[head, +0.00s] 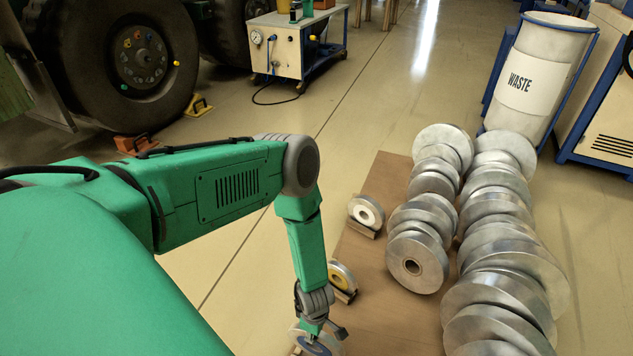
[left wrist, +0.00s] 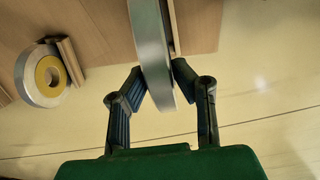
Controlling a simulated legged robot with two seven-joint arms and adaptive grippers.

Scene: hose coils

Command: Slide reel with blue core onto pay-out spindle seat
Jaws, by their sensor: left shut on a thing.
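My left gripper (head: 313,328) reaches down to the bottom edge of the head view. It is shut on a grey metal reel (head: 322,347) whose core looks bluish, partly cut off by the frame and partly covered by the gripper. In the left wrist view the reel (left wrist: 151,45) shows edge-on between the two fingers (left wrist: 158,83), one on each side of it. It is upright beside a wooden piece (left wrist: 174,28); I cannot tell whether it rests on it. I cannot make out the pay-out spindle seat. My right gripper is not in view.
A yellow-core reel (head: 342,278) and a white-core reel (head: 366,211) stand in wooden holders on the brown board (head: 383,292). Two rows of leaning metal reels (head: 419,262) stand to the right. A waste bin (head: 540,75) is behind them. The floor left of the board is clear.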

